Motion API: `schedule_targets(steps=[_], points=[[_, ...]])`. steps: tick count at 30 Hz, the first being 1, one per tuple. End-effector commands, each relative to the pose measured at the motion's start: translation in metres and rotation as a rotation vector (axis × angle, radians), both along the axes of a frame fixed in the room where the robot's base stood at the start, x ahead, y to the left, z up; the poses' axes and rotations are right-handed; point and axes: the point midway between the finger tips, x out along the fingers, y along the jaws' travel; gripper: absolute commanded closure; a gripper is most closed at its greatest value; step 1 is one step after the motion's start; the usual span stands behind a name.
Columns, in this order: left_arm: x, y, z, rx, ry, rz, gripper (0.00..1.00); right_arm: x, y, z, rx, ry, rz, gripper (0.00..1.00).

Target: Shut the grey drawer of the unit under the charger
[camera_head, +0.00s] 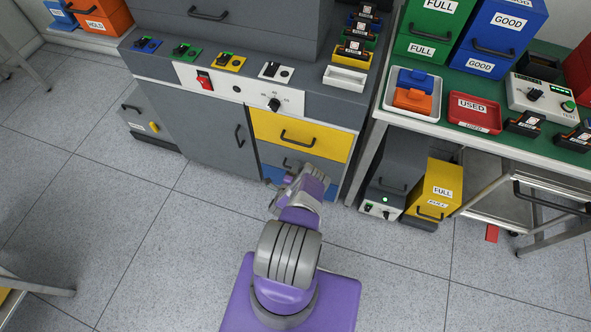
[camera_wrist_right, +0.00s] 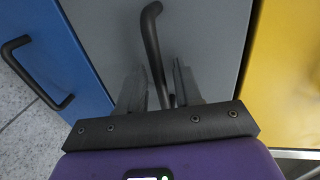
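The unit under the charger has a yellow drawer (camera_head: 325,146), a grey drawer (camera_head: 270,153) below it and a blue drawer (camera_head: 330,192) at the bottom. My right gripper (camera_head: 317,172) is at the grey drawer and hides much of its front. In the right wrist view the grey front (camera_wrist_right: 215,50) fills the middle, and its dark bar handle (camera_wrist_right: 153,40) runs down between my right fingers (camera_wrist_right: 160,90). The fingers are apart, with a gap beside the handle. I cannot tell how far out the grey drawer is. My left gripper is out of view.
A grey cupboard door (camera_head: 205,130) is left of the drawers. A grey box (camera_head: 400,160) and a yellow bin (camera_head: 435,190) stand on the floor to the right, under the green-topped bench (camera_head: 455,138). The floor in front of the unit is clear around my base.

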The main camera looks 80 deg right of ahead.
Motion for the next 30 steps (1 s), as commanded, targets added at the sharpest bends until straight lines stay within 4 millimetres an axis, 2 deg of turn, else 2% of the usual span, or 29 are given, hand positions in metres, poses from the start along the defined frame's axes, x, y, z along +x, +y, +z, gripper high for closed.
schedule_targets(steps=[6,13,18,30], points=[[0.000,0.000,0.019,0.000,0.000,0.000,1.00,0.003,0.033,0.009,0.006,-0.001,0.004,0.66],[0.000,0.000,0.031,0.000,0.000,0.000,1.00,0.006,0.065,0.015,0.003,-0.002,0.004,0.66],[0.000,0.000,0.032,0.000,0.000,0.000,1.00,0.006,0.072,0.016,0.001,-0.001,0.003,0.66],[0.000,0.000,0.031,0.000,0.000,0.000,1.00,0.005,0.071,0.015,0.001,-0.001,0.003,0.66]])
